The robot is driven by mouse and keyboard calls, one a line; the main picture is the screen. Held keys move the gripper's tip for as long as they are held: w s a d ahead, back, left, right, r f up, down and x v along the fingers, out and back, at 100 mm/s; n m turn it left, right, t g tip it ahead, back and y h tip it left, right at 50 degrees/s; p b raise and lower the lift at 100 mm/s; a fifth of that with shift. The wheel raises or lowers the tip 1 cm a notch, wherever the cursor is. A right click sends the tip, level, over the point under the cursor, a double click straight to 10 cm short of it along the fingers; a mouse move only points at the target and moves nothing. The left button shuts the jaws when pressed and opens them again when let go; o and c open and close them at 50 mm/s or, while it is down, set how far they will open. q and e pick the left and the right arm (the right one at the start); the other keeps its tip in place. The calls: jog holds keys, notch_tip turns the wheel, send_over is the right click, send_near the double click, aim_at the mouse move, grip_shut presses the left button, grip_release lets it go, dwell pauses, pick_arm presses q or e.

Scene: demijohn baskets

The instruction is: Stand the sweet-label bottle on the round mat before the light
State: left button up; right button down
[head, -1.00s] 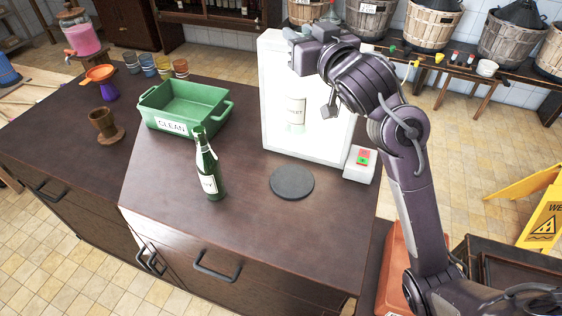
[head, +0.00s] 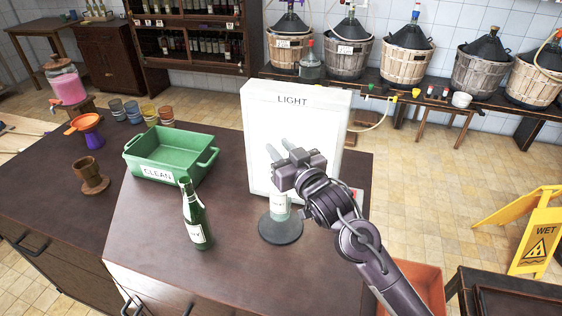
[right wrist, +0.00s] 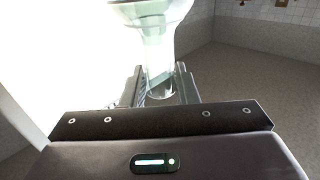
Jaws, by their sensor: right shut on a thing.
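The clear, pale bottle (head: 280,207) with a white label is in my right gripper (head: 279,150). It is upright over the round dark mat (head: 281,235), in front of the lit white panel marked LIGHT (head: 297,110). I cannot tell whether its base touches the mat. The gripper hides its upper part in the head view. In the right wrist view the bottle's neck (right wrist: 158,50) lies between the fingers. A green bottle (head: 195,222) with a white label stands on the counter left of the mat. My left gripper is out of view.
A green crate marked CLEAN (head: 158,173) sits behind the green bottle. The counter's front (head: 240,275) is clear. A yellow wet-floor sign (head: 540,235) stands on the floor at right.

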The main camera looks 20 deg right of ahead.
notch_tip(320, 180, down, 4)
jog(key=shift+r+p, duration=0.15)
jog(key=shift+p, duration=0.15)
jog(key=shift+f, duration=0.2)
jog(key=shift+f, duration=0.15)
jog(key=c, duration=1.1)
grip_release()
